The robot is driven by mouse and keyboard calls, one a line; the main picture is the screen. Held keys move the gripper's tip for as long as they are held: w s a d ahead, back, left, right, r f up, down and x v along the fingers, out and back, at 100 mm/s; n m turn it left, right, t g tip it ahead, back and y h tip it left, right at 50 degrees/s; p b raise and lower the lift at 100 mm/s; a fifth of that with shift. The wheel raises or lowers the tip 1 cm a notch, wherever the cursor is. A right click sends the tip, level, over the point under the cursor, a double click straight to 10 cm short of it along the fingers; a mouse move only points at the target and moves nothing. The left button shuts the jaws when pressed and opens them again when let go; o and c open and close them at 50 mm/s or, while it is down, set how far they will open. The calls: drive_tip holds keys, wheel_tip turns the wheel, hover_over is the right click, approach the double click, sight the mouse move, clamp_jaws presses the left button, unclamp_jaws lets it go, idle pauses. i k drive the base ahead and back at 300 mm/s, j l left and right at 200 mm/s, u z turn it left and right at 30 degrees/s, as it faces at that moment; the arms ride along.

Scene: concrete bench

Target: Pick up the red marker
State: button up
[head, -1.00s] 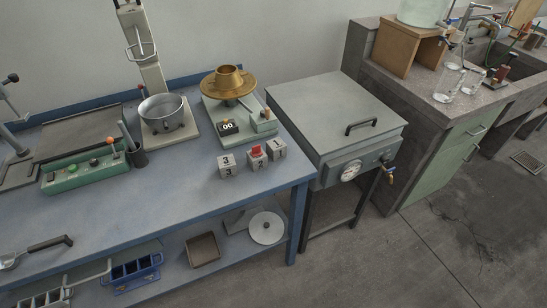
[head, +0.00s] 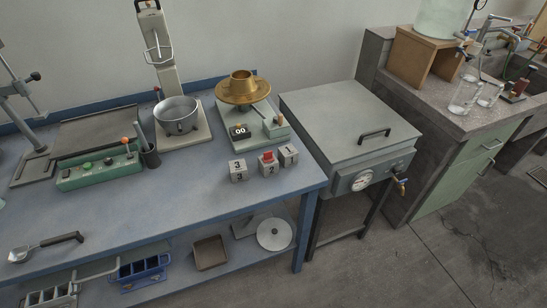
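A small red piece (head: 268,157), the only thing here that fits the red marker, sits on top of the middle numbered cube (head: 268,170) on the blue bench. This cube shows a 2 and stands between a cube with a 3 (head: 238,173) on the left and a cube with a 1 (head: 289,158) on the right. The red piece is too small to make out its exact shape. My gripper is not in view.
A balance with a brass pan (head: 243,92) stands behind the cubes, with a metal pot (head: 177,116) to its left. A green control box (head: 98,170) and a scoop (head: 45,245) lie further left. The blue bench (head: 190,215) is clear in front of the cubes. A grey oven (head: 345,120) stands right.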

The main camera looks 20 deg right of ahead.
sight(268, 156)
drive_tip(key=i+j, duration=0.2)
drive_tip(key=j, duration=0.15)
drive_tip(key=i+j, duration=0.2)
drive_tip(key=j, duration=0.2)
drive_tip(key=i+j+z, duration=0.1)
drive_tip(key=i+j, duration=0.35)
drive_tip(key=j, duration=0.25)
drive_tip(key=i+j, duration=0.2)
drive_tip(key=j, duration=0.2)
drive_tip(key=i+j, duration=0.2)
drive_tip(key=j, duration=0.2)
drive_tip(key=z, duration=0.05)
